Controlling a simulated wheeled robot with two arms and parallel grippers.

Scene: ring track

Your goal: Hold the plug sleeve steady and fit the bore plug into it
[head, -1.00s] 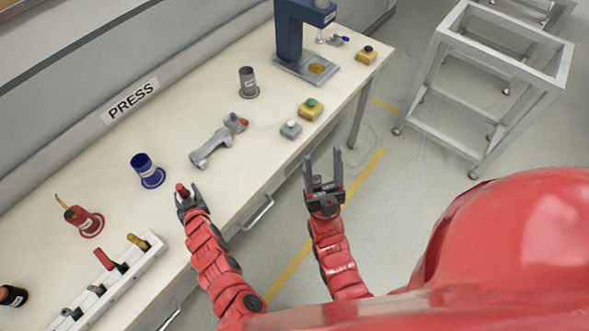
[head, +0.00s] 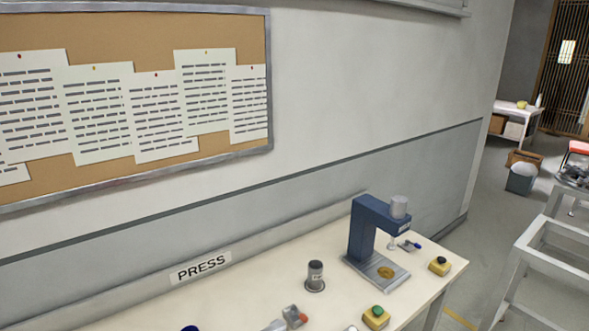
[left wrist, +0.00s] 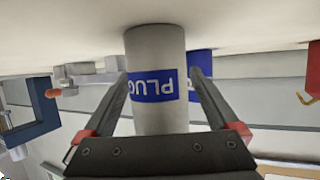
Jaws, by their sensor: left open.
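In the left wrist view, which is upside down, a pale grey cylinder (left wrist: 155,50) with a blue band reading PLUG stands on the worktop. I cannot tell for sure whether it is the sleeve or the plug. My left gripper (left wrist: 160,76) is open, with one finger on each side of the cylinder. Whether the fingers touch it is unclear. A blue object (left wrist: 201,62) shows partly behind the cylinder. My right gripper is in neither current view. In the head view, only a blue top edge (head: 190,328) shows at the bottom edge.
On the bench (head: 235,300) in the head view stand a blue press (head: 364,232), a dark grey cup (head: 315,274) and yellow button boxes (head: 376,317) and (head: 439,266). A grey clamp (head: 292,316) is partly cut off. A grey metal frame (head: 550,258) stands right of the bench.

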